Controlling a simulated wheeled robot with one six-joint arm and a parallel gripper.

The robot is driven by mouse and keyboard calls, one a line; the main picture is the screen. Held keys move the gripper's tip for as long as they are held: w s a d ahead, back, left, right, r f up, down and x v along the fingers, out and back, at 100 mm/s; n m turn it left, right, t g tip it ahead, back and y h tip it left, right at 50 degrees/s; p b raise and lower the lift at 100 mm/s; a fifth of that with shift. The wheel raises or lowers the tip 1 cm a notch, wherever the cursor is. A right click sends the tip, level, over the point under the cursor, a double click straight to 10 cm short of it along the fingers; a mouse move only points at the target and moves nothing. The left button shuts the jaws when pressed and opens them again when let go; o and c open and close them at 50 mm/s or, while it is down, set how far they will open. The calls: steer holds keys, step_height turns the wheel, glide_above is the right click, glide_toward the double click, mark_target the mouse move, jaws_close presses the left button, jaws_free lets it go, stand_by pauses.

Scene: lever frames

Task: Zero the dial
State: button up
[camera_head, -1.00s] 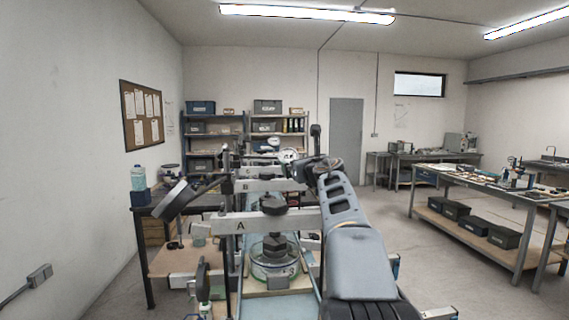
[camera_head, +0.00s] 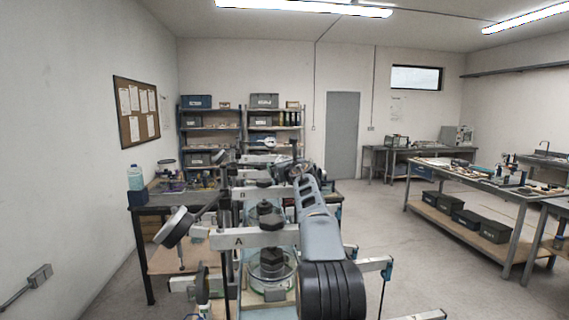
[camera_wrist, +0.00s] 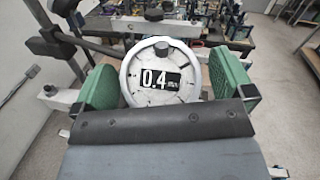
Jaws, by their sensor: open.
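In the head view my own arm hides the dial and the gripper.
A lever frame marked A (camera_head: 225,239) stands in front, with a frame marked B behind it. A workbench (camera_head: 480,178) stands at right, with open floor between.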

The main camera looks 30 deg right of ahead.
steer(key=shift+c, duration=0.4)
steer(key=c, duration=0.9)
steer(key=shift+o, duration=0.2)
steer(key=shift+r+m+h+p, duration=0.15)
steer(key=shift+m+h+p, duration=0.25)
steer(key=shift+m+p, duration=0.15)
steer(key=shift+m+h, duration=0.4)
steer(key=shift+m, duration=0.15)
steer(key=o, duration=0.9)
steer(key=shift+o, duration=0.2)
steer(key=shift+f, duration=0.2)
